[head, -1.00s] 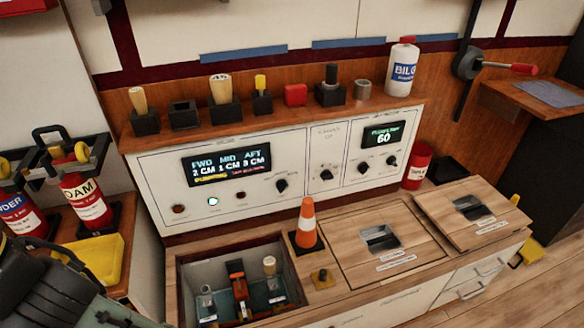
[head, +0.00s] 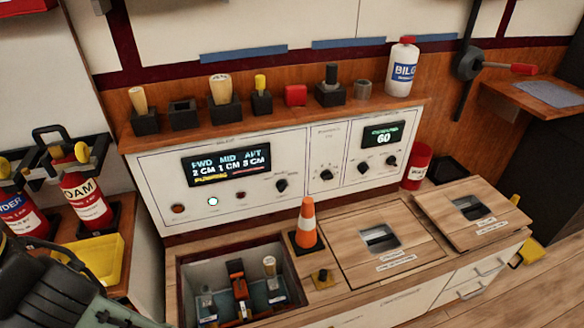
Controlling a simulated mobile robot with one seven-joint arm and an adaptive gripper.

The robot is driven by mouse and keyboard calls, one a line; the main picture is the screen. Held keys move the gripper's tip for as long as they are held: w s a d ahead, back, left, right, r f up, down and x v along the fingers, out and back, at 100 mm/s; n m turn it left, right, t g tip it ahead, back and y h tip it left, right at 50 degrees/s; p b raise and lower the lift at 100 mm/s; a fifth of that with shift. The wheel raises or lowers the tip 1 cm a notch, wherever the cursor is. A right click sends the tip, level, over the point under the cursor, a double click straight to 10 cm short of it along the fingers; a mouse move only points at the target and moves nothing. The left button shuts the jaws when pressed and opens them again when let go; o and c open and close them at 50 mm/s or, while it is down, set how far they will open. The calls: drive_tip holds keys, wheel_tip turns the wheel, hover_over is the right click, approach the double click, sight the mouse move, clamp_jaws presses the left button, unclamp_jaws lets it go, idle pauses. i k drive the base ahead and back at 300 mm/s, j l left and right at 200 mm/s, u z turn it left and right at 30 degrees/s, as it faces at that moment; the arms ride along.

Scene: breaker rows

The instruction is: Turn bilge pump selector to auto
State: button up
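The white control panel (head: 222,207) stands upright under the wooden shelf. Its left section has a display (head: 226,165) reading FWD, MID and AFT with centimetre values. A black rotary knob (head: 282,185) sits right of this display. Two more knobs (head: 363,167) sit under the display reading 60, and another knob (head: 326,175) is in the middle section. The labels are too small to read, so I cannot tell which knob is the bilge pump selector or its setting. Part of my arm shows at the lower left, away from the panel; my gripper's fingers are not visible.
An orange cone (head: 307,225) stands on the counter before the panel. An open well (head: 190,272) with pump parts lies left of it. Fire extinguishers (head: 83,195) and a yellow tray (head: 98,262) are at left. Hatch covers (head: 385,262) lie right of the cone.

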sight(281, 185)
drive_tip(key=i+l+z, duration=0.1)
drive_tip(key=i+l, duration=0.2)
drive_tip(key=l, duration=0.2)
drive_tip(key=i+l+z, duration=0.15)
drive_tip(key=l, duration=0.3)
drive_tip(key=i, duration=0.1)
